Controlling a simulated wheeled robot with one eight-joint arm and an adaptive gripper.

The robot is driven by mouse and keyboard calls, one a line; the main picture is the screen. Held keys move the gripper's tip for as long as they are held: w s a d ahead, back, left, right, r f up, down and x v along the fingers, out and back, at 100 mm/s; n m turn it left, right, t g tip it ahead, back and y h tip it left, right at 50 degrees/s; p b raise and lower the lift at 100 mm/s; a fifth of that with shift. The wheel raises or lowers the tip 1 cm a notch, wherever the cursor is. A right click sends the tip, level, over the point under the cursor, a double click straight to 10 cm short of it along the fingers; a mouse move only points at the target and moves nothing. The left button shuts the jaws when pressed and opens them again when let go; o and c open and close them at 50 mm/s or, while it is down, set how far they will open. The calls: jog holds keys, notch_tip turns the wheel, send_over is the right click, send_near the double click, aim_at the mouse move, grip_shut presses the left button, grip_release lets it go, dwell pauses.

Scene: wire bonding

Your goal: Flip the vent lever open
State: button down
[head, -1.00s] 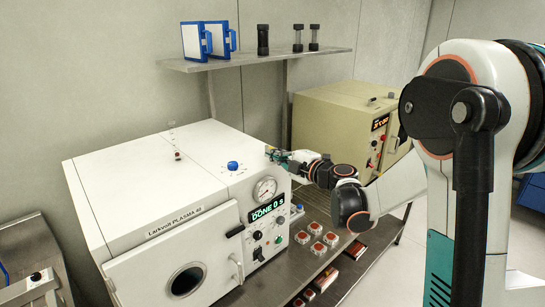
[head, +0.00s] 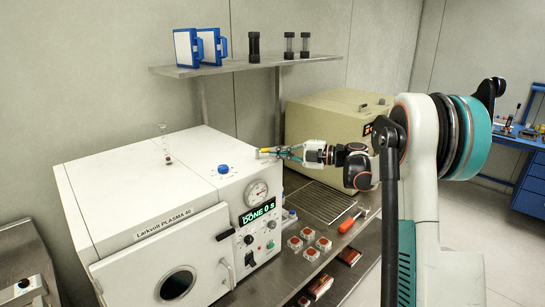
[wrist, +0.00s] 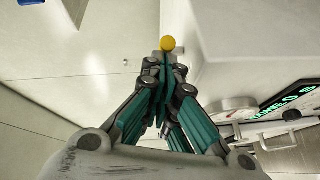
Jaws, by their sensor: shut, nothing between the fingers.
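The white plasma machine (head: 110,190) stands on the bench, its display reading "DONE 0 S". A small yellow knob (head: 264,150) shows at the top right back edge of the machine; it looks like the vent lever's end, and its stem is hidden. In the wrist view the yellow knob (wrist: 168,43) sits right at my fingertips. My gripper (head: 276,152) is shut and empty, reaching in from the right. Its fingertips (wrist: 167,58) are beside or touching the knob; I cannot tell which.
A blue knob (head: 223,169) and a clear tube (head: 165,143) stand on the machine's top. A beige oven (head: 320,122) stands behind my wrist. Several red-and-white pieces (head: 309,235) and a screwdriver (head: 351,221) lie on the bench. A shelf (head: 250,67) hangs above.

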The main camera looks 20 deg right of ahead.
jog(key=shift+w+d+f+n+g+y, duration=0.1)
jog(key=shift+w+d+n+g+y, duration=0.2)
jog(key=shift+w+d+n+g, duration=0.25)
jog(key=shift+w, duration=0.45)
jog(key=shift+w+d+m, duration=0.15)
jog(key=shift+w+d, duration=0.05)
jog(key=shift+w, duration=0.35)
jog(key=shift+w+d+m, duration=0.1)
jog(key=shift+w+d, duration=0.1)
jog(key=shift+w, duration=0.35)
